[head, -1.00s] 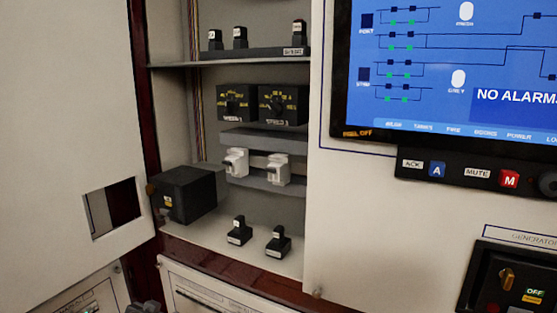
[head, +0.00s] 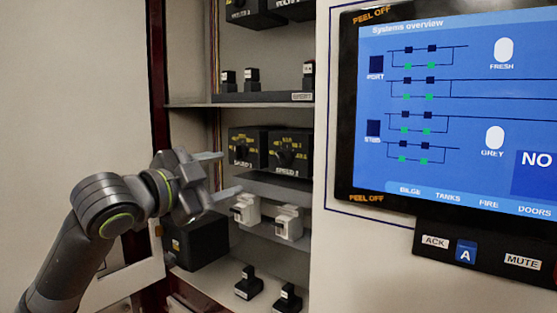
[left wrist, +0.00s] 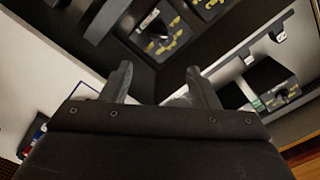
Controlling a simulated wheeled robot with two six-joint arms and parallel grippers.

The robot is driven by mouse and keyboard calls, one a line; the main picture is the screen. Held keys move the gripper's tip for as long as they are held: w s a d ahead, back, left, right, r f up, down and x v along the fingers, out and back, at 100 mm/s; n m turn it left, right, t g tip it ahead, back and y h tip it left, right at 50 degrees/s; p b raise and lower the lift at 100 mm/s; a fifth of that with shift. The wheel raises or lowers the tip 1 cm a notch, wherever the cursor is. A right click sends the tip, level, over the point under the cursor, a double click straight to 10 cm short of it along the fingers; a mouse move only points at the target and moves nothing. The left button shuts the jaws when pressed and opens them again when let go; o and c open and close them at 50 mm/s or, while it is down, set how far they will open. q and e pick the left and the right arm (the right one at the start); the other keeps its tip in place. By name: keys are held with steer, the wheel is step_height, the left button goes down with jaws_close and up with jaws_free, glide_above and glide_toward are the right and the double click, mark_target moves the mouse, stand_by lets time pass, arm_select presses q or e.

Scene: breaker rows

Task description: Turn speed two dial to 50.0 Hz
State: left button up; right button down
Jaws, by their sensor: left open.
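Two black dial boxes with yellow scale marks sit side by side on the middle shelf of the open cabinet: a left dial box (head: 247,148) and a right dial box (head: 290,152). Both labels begin with "SPEED", but I cannot read the numbers or settings surely. My left gripper (head: 232,172) is open and empty, its fingers pointing right, just left of and slightly below the left dial box. In the left wrist view, the open left gripper (left wrist: 160,78) shows below a tilted black box with yellow marks (left wrist: 160,32). My right gripper is not in view.
Below the dials are white breakers (head: 288,222) and black switches (head: 248,283). A black box (head: 200,243) stands at the lower left, partly behind my arm. A blue screen panel (head: 450,110) is at right; the open cabinet door (head: 75,90) is at left.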

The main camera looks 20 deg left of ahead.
mark_target(283, 159)
arm_select(q)
steer(key=p+x, duration=0.4)
steer(key=x, duration=1.2)
steer(key=shift+w+d+p, duration=0.15)
steer(key=shift+w+p, duration=0.15)
steer(key=shift+f, duration=0.1)
steer(key=c, duration=1)
